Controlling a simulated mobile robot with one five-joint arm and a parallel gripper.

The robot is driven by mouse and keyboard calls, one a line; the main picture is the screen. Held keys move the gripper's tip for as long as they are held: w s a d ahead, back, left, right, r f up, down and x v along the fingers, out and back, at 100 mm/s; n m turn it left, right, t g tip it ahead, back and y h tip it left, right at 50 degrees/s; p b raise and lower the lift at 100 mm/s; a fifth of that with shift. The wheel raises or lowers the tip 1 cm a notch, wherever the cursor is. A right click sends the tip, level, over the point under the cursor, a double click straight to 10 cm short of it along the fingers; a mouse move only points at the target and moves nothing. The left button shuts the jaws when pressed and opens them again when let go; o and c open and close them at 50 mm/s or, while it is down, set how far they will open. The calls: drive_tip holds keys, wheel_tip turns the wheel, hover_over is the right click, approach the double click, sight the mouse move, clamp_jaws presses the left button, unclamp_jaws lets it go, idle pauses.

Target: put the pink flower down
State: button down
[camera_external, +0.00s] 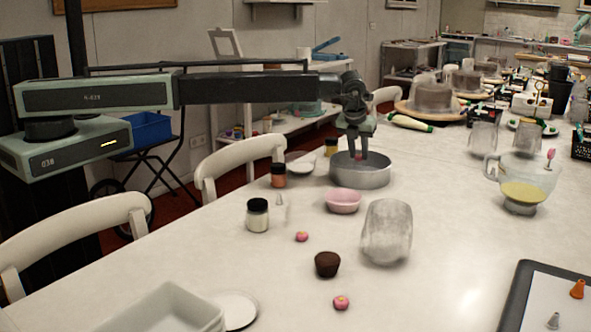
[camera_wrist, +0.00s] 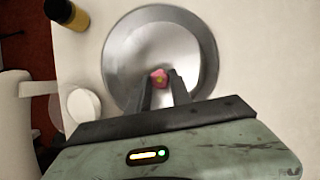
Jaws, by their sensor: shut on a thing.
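The pink flower (camera_wrist: 159,79) is small, with a yellowish centre, and sits between the fingertips of my gripper (camera_wrist: 163,92) in the wrist view. In the external view my gripper (camera_external: 358,155) points down into the round metal pan (camera_external: 361,178), shut on the flower, which shows as a small pink spot. In the wrist view the pan (camera_wrist: 117,66) lies below the flower. I cannot tell whether the flower touches the pan's floor. Two other pink flowers lie on the table, one by the spice jar (camera_external: 302,236) and one in front of the brown cupcake (camera_external: 341,302).
A pink bowl (camera_external: 342,201), a glass jar (camera_external: 386,232) and the brown cupcake (camera_external: 327,264) stand in front of the pan. Small jars (camera_external: 278,176) stand to its left. A measuring jug (camera_external: 523,185) stands to the right. The table between the pan and jug is clear.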

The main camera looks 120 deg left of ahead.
wheel_tip(320, 180, down, 7)
drive_tip(key=b, duration=0.5)
drive_tip(key=shift+r, duration=0.4)
drive_tip(key=shift+f, duration=0.15)
drive_tip(key=c, duration=1.2)
unclamp_jaws()
drive_tip(key=shift+o, duration=0.2)
drive_tip(key=shift+r+p, duration=0.35)
drive_tip(key=shift+p, duration=0.1)
drive_tip(key=p+v, duration=1)
drive_tip(key=v, duration=0.1)
drive_tip(key=shift+d+r+p, duration=0.15)
drive_tip(key=shift+r+p, duration=0.15)
drive_tip(key=shift+p, duration=0.05)
